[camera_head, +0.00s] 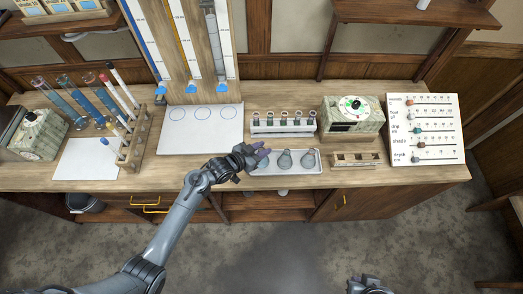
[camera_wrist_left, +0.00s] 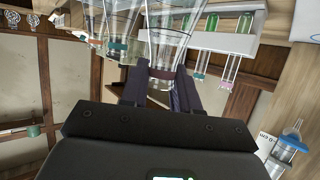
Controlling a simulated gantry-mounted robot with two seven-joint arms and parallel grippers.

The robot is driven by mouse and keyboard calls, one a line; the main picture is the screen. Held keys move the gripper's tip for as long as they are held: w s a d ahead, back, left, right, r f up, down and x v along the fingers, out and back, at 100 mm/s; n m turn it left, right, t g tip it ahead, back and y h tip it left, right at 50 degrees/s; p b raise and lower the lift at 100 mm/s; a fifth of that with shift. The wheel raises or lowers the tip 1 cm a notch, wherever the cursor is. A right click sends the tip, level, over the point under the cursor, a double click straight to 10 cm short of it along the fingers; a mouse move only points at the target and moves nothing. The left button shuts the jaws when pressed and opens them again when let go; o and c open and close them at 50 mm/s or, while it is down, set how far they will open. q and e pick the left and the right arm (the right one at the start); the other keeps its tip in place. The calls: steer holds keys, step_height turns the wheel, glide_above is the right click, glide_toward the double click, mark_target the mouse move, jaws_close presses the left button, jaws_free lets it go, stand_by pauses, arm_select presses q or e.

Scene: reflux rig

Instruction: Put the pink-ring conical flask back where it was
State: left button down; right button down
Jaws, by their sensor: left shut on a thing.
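My left gripper (camera_head: 258,155) is at the left end of the white tray (camera_head: 297,172) in the head view. In the left wrist view its two dark fingers (camera_wrist_left: 160,90) are shut on the neck of a clear conical flask (camera_wrist_left: 168,38) with a dark reddish ring, which I take as the pink-ring conical flask. The gripper mostly hides this flask in the head view, and I cannot tell whether its base touches the tray. Two other conical flasks, a middle one (camera_head: 284,160) and a right one (camera_head: 307,160), stand on the tray. My right gripper (camera_head: 370,284) is at the bottom edge, away from the bench.
A rack of small tubes (camera_head: 283,124) stands just behind the tray. A wooden block with holes (camera_head: 356,160) and a dial box (camera_head: 353,116) are to the right. A white sheet with circles (camera_head: 202,128) and a tall test-tube rack (camera_head: 133,145) are to the left.

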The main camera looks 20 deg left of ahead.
arm_select(q)
steer(key=shift+f, duration=0.65)
steer(key=shift+f, duration=0.2)
steer(key=c, duration=0.8)
jaws_free()
steer(key=shift+r, duration=0.1)
